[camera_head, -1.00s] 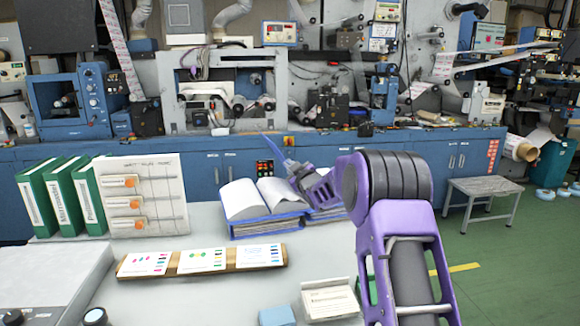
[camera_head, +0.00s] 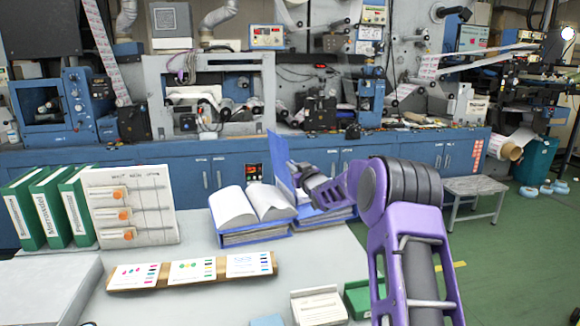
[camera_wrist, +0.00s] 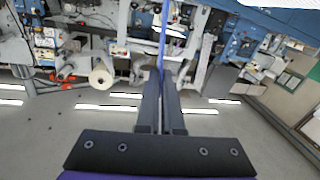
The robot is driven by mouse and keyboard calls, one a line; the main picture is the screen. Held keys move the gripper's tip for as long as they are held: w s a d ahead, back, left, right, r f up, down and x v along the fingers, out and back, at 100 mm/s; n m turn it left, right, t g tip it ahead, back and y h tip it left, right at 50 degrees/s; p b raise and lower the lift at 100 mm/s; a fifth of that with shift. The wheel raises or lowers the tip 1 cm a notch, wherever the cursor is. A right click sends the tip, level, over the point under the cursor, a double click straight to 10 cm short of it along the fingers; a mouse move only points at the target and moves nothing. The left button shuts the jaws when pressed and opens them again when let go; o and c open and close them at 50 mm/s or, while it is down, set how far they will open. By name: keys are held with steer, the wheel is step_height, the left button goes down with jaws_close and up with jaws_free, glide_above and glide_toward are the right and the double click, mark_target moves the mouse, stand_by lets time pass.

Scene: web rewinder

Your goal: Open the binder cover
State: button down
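A blue binder (camera_head: 328,217) lies on the grey table behind my gripper, partly hidden by it. Its blue cover (camera_head: 280,166) stands nearly upright at the binder's left side. My gripper (camera_head: 296,170) is at the cover's right edge, with its fingers closed together on it. In the wrist view, the cover (camera_wrist: 164,38) shows as a thin blue strip, edge-on, between the fingertips of my gripper (camera_wrist: 163,78). Left of it, another blue binder (camera_head: 255,238) lies open with white pages fanned up.
Green binders (camera_head: 45,210) and a white board with orange knobs (camera_head: 130,205) stand at the left. A wooden strip with printed cards (camera_head: 190,272) lies in front. A white card box (camera_head: 318,306) and a green box (camera_head: 358,298) are near my arm. Blue machinery runs behind.

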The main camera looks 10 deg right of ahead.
steer(key=c, duration=1.1)
jaws_free()
steer(key=shift+o, duration=0.2)
steer(key=s+d, duration=0.3)
steer(key=s, duration=1.4)
steer(key=shift+d+b, duration=0.2)
steer(key=shift+b, duration=0.1)
